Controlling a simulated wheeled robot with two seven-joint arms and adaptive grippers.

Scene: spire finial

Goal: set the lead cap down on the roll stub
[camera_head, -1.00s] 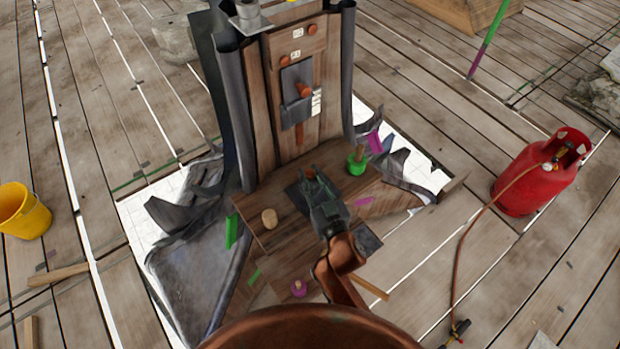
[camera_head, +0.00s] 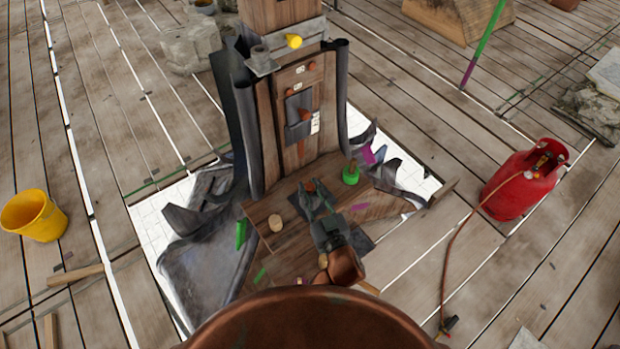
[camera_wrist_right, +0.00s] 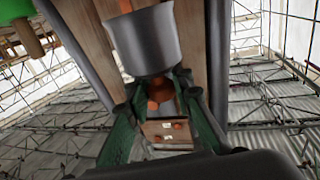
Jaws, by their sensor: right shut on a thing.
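The lead cap is the grey cup-shaped piece (camera_wrist_right: 143,40) with an orange-brown knob, large at the top of the right wrist view. My right gripper (camera_wrist_right: 157,95) is shut on it at the knob. In the head view my right gripper (camera_head: 310,193) is low in front of the upright wooden panel; the cap is hard to make out there. My left gripper is not in view.
A red gas bottle (camera_head: 520,182) with a hose stands right, a yellow bucket (camera_head: 34,214) left.

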